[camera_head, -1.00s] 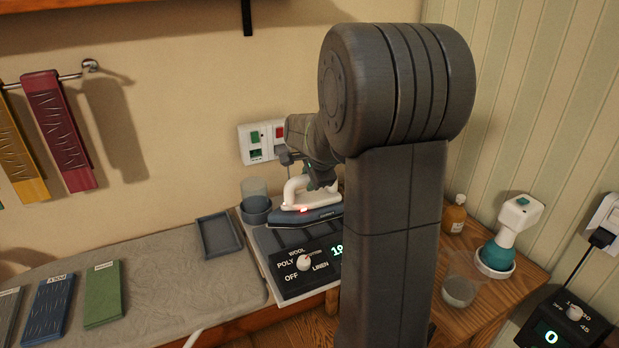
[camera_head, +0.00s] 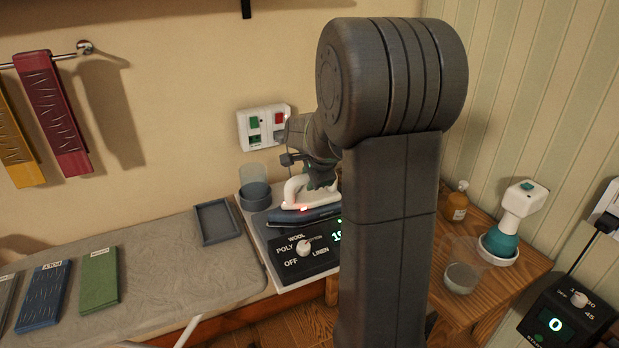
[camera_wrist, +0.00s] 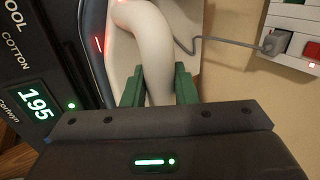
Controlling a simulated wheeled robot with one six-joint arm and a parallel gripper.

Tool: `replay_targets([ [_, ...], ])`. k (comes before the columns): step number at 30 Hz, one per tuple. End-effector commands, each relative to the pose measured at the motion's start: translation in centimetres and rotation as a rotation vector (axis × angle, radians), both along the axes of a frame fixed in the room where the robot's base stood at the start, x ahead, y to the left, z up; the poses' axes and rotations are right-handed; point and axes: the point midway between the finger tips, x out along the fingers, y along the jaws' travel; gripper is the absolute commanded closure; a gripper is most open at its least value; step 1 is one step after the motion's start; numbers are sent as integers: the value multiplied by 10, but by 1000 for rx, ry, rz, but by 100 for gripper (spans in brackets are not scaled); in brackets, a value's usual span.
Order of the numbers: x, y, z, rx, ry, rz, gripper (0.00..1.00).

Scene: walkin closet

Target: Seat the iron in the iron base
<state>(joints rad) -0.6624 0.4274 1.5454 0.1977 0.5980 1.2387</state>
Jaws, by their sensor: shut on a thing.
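The iron (camera_head: 300,215) has a dark blue body, a white handle and a lit red light. It is over the iron base (camera_head: 292,279), a pale unit with a black dial panel. I cannot tell whether the iron touches the base or hangs just above it. My gripper (camera_head: 318,182) is shut on the iron's white handle. In the wrist view the green fingers of my gripper (camera_wrist: 159,86) stand on both sides of the handle (camera_wrist: 152,45). The base's display (camera_wrist: 35,104) reads 195. My arm hides the right part of the iron and base.
A clear-topped cup (camera_head: 255,186) stands at the back left of the base. A grey tray (camera_head: 217,221) and several cloth swatches (camera_head: 99,279) lie on the ironing board. A wall socket (camera_head: 264,126) is behind.

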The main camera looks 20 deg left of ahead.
Motion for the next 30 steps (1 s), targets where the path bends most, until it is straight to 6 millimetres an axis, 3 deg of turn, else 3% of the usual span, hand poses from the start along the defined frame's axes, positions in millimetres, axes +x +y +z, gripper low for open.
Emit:
replay_targets([
  [19, 1, 0, 0, 3, -4, 0, 100],
  [20, 1, 0, 0, 3, -4, 0, 68],
  [23, 1, 0, 0, 2, -4, 0, 49],
  [30, -1, 0, -4, -3, 3, 1, 49],
])
